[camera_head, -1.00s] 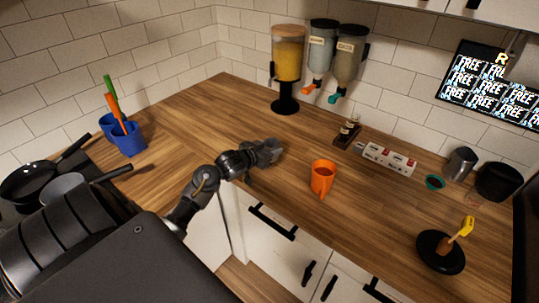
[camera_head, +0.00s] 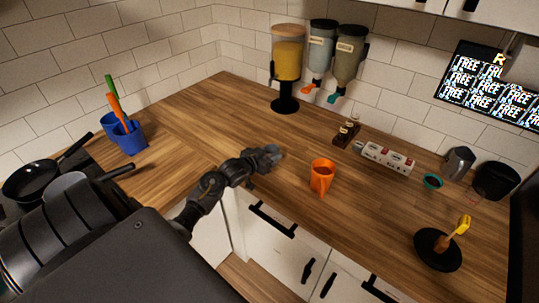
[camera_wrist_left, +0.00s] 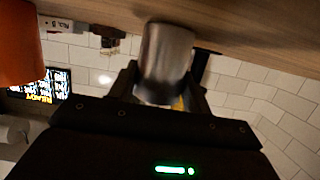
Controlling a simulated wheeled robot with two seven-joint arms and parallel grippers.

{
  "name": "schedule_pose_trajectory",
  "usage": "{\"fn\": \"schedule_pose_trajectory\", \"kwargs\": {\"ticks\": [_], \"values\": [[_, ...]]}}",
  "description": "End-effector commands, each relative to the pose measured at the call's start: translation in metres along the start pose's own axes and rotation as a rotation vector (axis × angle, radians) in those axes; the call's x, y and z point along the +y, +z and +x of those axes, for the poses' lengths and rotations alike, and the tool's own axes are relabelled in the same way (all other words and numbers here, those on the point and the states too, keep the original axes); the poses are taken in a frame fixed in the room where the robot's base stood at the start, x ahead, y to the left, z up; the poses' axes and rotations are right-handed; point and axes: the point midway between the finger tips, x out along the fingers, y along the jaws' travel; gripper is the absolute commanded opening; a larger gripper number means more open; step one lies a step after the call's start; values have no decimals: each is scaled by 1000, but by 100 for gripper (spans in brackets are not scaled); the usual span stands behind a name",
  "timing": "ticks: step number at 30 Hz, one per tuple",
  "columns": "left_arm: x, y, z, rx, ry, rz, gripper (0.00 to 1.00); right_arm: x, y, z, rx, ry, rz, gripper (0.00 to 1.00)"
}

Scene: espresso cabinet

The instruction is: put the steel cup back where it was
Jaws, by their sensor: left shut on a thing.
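The steel cup (camera_wrist_left: 165,60) is a plain grey metal cylinder. In the left wrist view, which is turned over with the counter at the top, it sits between the two fingers of my left gripper (camera_wrist_left: 165,88). The gripper is shut on it. The cup is at or just above the wooden counter; I cannot tell whether it touches. In the head view my left gripper (camera_head: 268,155) is over the counter's middle, left of the orange mug, and the cup (camera_head: 273,150) shows only as a small grey patch. My right gripper is not in view.
An orange mug (camera_head: 322,176) stands close to the right. A yellow-filled dispenser (camera_head: 287,68) stands behind. A steel pitcher (camera_head: 459,163), a black container (camera_head: 495,181) and a black dish (camera_head: 438,250) are farther right. Blue utensil cups (camera_head: 129,138) stand left. The counter left of my gripper is clear.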

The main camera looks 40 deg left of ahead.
Motion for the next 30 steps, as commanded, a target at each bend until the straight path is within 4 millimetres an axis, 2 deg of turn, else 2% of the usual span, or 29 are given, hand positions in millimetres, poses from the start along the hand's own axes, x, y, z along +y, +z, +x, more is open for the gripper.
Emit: {"fn": "schedule_pose_trajectory", "kwargs": {"ticks": [1, 7, 8, 12, 20, 25, 30], "values": [[2, 9, 1, -12, 3, -2, 20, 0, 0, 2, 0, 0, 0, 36], [3, 16, 2, -19, 5, -3, 20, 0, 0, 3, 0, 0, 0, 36], [4, 17, 1, -22, 6, -3, 51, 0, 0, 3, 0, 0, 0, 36], [5, 19, 1, -26, 8, -4, 69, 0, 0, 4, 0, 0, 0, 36], [7, 21, 2, -29, 12, -5, 70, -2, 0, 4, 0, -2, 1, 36], [7, 7, -2, -27, 11, -6, 70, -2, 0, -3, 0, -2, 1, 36], [4, 7, -33, -21, 8, -1, 70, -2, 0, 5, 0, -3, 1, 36]]}}
